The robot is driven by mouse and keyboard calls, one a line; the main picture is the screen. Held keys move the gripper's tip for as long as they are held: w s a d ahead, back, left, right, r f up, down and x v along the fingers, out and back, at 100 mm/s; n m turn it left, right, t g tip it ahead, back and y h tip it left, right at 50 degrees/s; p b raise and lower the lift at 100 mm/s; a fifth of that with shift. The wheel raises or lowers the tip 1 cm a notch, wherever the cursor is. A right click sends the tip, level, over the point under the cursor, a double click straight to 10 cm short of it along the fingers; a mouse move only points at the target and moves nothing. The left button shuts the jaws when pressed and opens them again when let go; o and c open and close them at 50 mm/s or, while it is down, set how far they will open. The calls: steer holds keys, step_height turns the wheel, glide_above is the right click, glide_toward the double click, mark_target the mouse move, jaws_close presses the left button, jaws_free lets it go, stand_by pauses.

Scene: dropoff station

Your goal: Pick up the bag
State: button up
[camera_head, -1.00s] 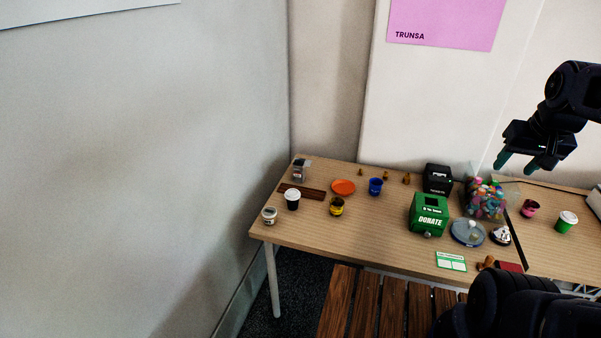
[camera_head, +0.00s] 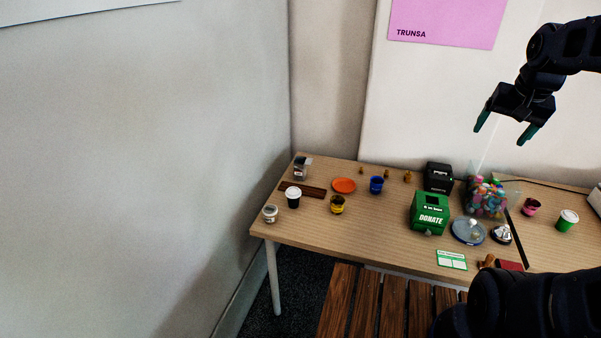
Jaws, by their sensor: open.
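The bag (camera_head: 486,198) is clear and filled with many-coloured round pieces. It stands on the wooden table, right of the green donate box. My gripper (camera_head: 504,134) is open and empty, with its two teal fingertips pointing down. In the picture it is above the bag, apart from it and in front of the pale wall. The bag is in plain view.
The green donate box (camera_head: 429,213), a black box (camera_head: 438,177), a clear round-lidded dish (camera_head: 467,231) and a silver bell (camera_head: 501,233) crowd the bag. Cups stand at right and left on the table (camera_head: 390,228). A slatted wooden bench (camera_head: 365,303) is in front.

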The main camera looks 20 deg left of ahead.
steer(key=w+a+r+m+g, duration=0.1)
steer(key=w+a+m, duration=0.1)
steer(key=w+a, duration=0.55)
steer(key=w+a+r+m, duration=0.15)
steer(key=w+a, duration=0.25)
steer(key=w, duration=0.7)
steer(key=w+a+f+m+g, duration=0.1)
steer(key=w+a+f+m, duration=0.1)
steer(key=w+a+f, duration=0.5)
steer(key=w+a+f+m, duration=0.2)
steer(key=w+a+f, duration=0.15)
steer(key=a, duration=0.65)
steer(key=w+a+f+m+g, duration=0.1)
steer(key=w+a+f+m, duration=0.25)
steer(key=w+a, duration=0.4)
steer(key=m+g, duration=0.1)
steer(key=m, duration=0.3)
glide_toward(300, 165)
steer(key=w+a+f, duration=0.1)
steer(key=w, duration=0.3)
steer(key=shift+s+f, duration=0.2)
steer(key=shift+f, duration=2.6)
steer(key=shift+s+f, duration=0.2)
steer(key=shift+f, duration=2.65)
